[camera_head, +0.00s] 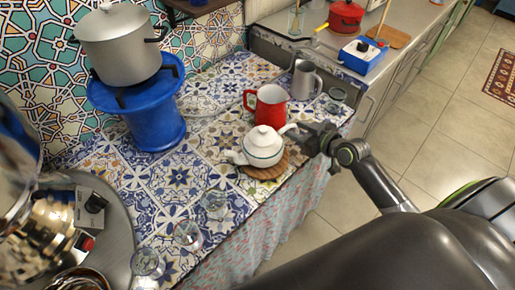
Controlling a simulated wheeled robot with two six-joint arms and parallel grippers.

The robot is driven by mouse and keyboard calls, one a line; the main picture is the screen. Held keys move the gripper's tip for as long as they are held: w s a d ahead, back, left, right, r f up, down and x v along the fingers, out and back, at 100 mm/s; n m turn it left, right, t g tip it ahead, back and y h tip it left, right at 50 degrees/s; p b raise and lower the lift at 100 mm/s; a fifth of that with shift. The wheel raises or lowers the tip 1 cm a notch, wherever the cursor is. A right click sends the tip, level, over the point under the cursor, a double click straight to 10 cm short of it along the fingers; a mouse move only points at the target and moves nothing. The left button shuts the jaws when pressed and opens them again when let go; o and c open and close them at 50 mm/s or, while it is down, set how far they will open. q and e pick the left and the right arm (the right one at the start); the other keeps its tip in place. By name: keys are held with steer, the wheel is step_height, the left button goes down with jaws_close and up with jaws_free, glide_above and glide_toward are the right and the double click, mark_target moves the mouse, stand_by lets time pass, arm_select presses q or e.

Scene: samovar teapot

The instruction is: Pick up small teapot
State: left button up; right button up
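The small white teapot (262,148) sits upright on a round wooden trivet (262,173) near the counter's front edge. Its spout points left and its handle (289,128) points right. My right gripper (304,137) comes in from the right and is at the handle side of the teapot. The dark fingers overlap the handle's outer end in this view. I cannot tell whether they are open or closed on it. My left gripper is not in view.
A red mug (267,105) stands close behind the teapot, with a grey metal pitcher (303,80) beyond. Glasses (188,233) stand front left. A brass samovar (42,235) is at far left. A large pot (118,45) rests on a blue stand (150,110).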

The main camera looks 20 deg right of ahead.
steer(key=shift+x, duration=1.8)
steer(key=shift+d, duration=0.15)
steer(key=shift+c, duration=0.5)
jaws_close()
steer(key=shift+r, duration=0.15)
